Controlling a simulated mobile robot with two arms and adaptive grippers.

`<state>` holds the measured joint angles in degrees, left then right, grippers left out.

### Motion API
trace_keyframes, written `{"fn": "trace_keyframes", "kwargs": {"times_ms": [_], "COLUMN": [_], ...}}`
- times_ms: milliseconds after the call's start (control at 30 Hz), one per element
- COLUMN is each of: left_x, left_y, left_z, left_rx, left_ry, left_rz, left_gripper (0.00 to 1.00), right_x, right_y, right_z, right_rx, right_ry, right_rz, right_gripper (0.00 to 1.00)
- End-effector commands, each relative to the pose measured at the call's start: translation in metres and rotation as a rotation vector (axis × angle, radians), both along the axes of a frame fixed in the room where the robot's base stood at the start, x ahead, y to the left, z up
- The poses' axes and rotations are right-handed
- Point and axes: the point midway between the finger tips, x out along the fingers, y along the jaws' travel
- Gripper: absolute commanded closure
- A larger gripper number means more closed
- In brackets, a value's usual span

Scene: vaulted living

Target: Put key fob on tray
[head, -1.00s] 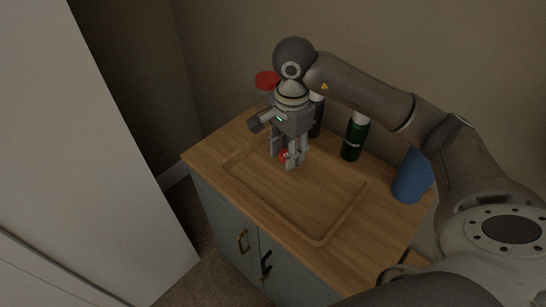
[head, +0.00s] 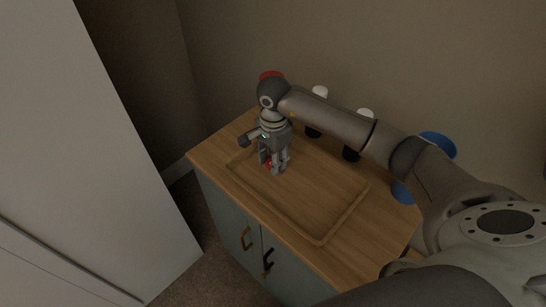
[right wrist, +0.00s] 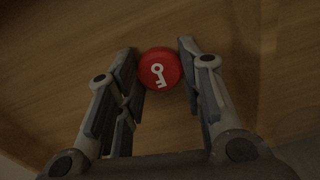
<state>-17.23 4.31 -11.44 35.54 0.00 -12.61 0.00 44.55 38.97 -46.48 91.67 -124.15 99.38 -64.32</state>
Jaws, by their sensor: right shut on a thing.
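The key fob (right wrist: 158,72) is a round red disc with a white key mark. My right gripper (right wrist: 160,68) is shut on it, with the fob between the fingertips. In the head view my right gripper (head: 271,168) points down over the left end of the wooden tray (head: 318,202), and a small red part of the fob (head: 267,164) shows between the fingers. I cannot tell whether the fob touches the tray. The tray is shallow, rectangular and otherwise empty. My left gripper is not in view.
The tray lies on a wooden cabinet top (head: 378,228). Behind it stand a red-topped container (head: 271,74), two white-capped dark bottles (head: 319,92) (head: 364,114) and a blue object (head: 402,192), partly hidden by my right arm. A pale panel (head: 80,150) stands at the left.

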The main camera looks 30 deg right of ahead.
Motion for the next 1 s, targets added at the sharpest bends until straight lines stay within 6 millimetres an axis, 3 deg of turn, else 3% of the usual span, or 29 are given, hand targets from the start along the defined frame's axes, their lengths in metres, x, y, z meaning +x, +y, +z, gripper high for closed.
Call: {"fn": "trace_keyframes", "kwargs": {"times_ms": [200, 233, 400, 767, 867, 1000], "left_x": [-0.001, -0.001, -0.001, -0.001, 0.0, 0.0], "left_y": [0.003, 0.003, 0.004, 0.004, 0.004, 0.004], "left_z": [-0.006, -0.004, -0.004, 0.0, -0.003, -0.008], "left_rx": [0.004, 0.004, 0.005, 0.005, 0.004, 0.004], "left_ry": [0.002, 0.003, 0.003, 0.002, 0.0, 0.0], "left_rz": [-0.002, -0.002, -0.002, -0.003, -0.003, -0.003], "left_gripper": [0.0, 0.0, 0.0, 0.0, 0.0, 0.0], "right_x": [0.0, 0.0, 0.0, 0.0, 0.001, 0.001], "right_y": [0.0, 0.0, 0.0, 0.0, 0.0, 0.0], "right_z": [-0.005, -0.003, -0.003, 0.001, 0.01, 0.039], "right_rx": [0.0, 0.0, 0.0, 0.001, 0.001, 0.0], "right_ry": [0.0, -0.001, 0.0, 0.0, -0.004, -0.007], "right_rz": [0.0, 0.0, 0.0, 0.0, 0.0, 0.001], "right_gripper": [0.81, 0.62, 0.43, 0.43, 0.43, 0.43]}}
